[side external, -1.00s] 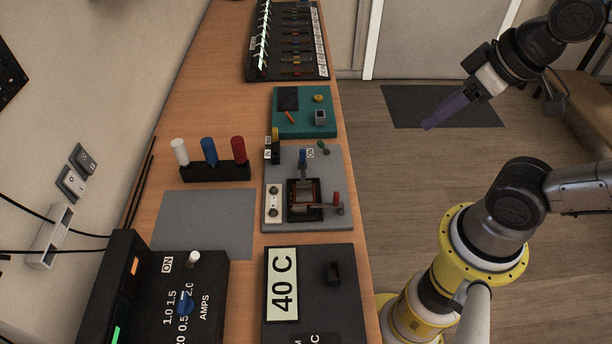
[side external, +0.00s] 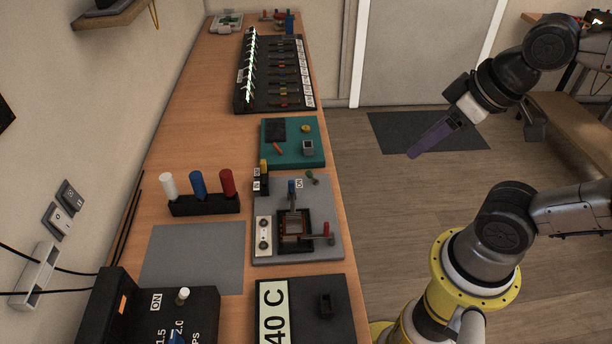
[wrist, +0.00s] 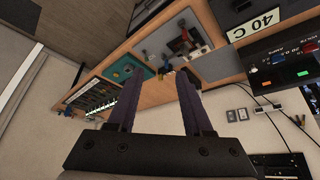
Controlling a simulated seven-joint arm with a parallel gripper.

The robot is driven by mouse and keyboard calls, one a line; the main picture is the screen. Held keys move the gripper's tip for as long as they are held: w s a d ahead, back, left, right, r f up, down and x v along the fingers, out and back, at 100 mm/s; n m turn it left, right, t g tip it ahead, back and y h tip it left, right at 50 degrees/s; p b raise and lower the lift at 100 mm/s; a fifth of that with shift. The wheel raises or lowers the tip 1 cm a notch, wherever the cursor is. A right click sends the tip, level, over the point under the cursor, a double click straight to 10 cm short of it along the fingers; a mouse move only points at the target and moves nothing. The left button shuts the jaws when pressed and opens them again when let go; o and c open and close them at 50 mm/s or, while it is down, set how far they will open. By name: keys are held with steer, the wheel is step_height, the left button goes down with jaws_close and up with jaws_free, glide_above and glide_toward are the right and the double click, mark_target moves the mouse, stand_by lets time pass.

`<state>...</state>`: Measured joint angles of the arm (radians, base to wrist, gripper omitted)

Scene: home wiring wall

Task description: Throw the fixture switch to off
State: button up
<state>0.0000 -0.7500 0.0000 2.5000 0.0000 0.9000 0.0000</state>
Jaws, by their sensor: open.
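A grey fixture board (side external: 327,244) lies on the bench, with a copper-coloured block in a dark frame at its middle. A blue-tipped lever (side external: 291,191) stands at its back beside an ON label, and a red-tipped lever (side external: 326,230) is at its right. A small black switch block with a yellow lever (side external: 263,166) stands at its back left corner. I cannot tell which lever is the fixture switch or read its position. The board also shows in the wrist view (wrist: 156,44). My gripper (side external: 414,152), with purple fingers, is open and empty, right of the bench and apart from the board.
White, blue and red pegs stand in a black holder (side external: 205,205) left of the board. A teal board (side external: 311,160) and a breaker row (side external: 277,75) lie behind it. A black 40 C box (side external: 331,318) is in front. Open floor lies right of the bench.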

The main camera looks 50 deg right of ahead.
mark_target(312, 178)
stand_by(0.4)
